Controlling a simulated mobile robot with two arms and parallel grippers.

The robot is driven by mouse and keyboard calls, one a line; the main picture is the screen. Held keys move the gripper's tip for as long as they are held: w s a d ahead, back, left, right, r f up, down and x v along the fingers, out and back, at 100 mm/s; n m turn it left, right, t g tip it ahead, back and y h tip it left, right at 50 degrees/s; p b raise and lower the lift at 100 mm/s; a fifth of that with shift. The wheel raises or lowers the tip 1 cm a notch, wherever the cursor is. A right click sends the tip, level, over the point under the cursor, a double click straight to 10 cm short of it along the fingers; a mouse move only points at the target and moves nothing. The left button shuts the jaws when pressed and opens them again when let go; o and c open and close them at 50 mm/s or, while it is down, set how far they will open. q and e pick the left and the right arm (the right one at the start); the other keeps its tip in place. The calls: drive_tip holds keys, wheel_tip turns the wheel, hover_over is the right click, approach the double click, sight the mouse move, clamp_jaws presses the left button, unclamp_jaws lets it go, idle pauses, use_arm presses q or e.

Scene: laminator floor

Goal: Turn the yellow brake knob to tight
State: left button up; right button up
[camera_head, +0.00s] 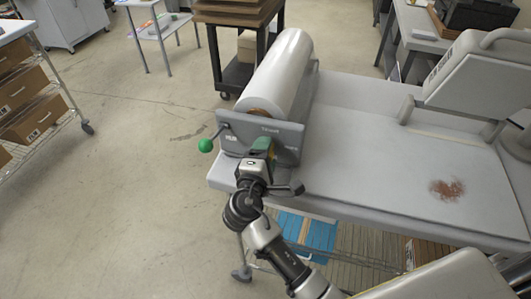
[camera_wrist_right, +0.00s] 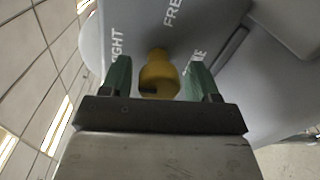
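The yellow brake knob (camera_wrist_right: 159,76) shows in the right wrist view on a grey panel, between the green fingers of my right gripper (camera_wrist_right: 160,78). The fingers are open around the knob. A gap shows on its left side, while the right finger is close to it and contact is unclear. "TIGHT" is printed left of the knob, "FREE" above it. In the head view my right gripper (camera_head: 262,150) is at the front of the grey panel (camera_head: 230,140) and mostly hides the knob. My left gripper is not in view.
A white roll (camera_head: 280,70) lies behind the panel. A lever with a green ball (camera_head: 205,145) sticks out at the panel's left. The grey bench top (camera_head: 370,150) has a reddish-brown stain (camera_head: 447,189). A white machine part (camera_head: 480,75) stands at right. Open floor lies left.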

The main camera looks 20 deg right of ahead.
drive_tip(key=v, duration=1.1)
drive_tip(key=shift+w, duration=0.1)
idle(0.4)
